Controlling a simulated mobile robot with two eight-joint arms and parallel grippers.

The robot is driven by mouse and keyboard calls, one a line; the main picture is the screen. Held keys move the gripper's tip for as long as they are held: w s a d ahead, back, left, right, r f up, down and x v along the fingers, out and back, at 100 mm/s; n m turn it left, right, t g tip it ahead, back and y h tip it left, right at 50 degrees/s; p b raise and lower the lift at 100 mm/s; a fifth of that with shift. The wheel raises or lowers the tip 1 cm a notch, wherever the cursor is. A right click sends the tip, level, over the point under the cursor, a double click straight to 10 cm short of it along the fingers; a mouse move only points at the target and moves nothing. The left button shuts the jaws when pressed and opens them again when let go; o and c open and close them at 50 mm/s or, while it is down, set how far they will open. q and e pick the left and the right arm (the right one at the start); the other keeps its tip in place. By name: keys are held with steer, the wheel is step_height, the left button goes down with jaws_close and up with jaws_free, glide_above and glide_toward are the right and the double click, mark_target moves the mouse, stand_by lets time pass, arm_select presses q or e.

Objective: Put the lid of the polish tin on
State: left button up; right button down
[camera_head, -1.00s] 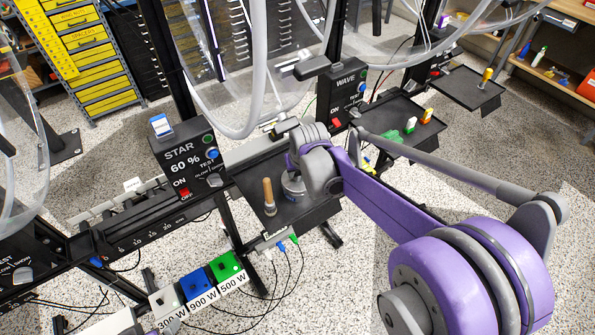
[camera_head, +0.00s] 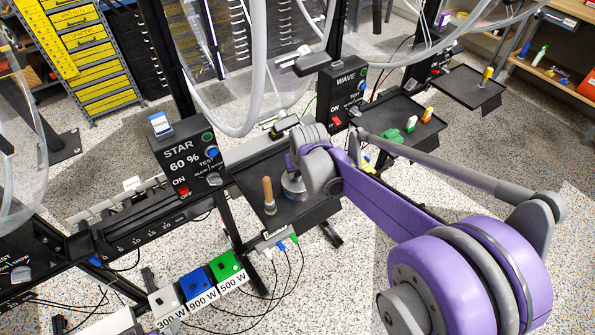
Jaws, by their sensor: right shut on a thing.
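My right arm reaches in from the right, and its gripper (camera_head: 294,170) points down over the black tray (camera_head: 308,212) beside the STAR box. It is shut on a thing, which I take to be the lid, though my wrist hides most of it. A round grey metal tin (camera_head: 293,187) shows on the tray directly below the gripper, partly covered by it. I cannot tell lid from tin there, nor whether they touch. My left gripper is not in view.
A wooden-handled tool (camera_head: 269,196) stands upright on the tray, left of the tin. The STAR control box (camera_head: 186,162) is to the left, and the WAVE box (camera_head: 343,93) is behind. Another tray (camera_head: 388,143) holds green, white and orange items.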

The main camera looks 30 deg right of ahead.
steer(key=shift+f+b, duration=0.45)
steer(key=shift+f, duration=0.25)
stand_by(1.1)
stand_by(0.5)
steer(key=c, duration=0.6)
jaws_free()
steer(key=shift+o, duration=0.2)
steer(key=shift+r, duration=0.2)
steer(key=p+v, duration=0.1)
steer(key=v, duration=0.6)
steer(key=shift+s+r, duration=0.1)
steer(key=shift+s, duration=0.05)
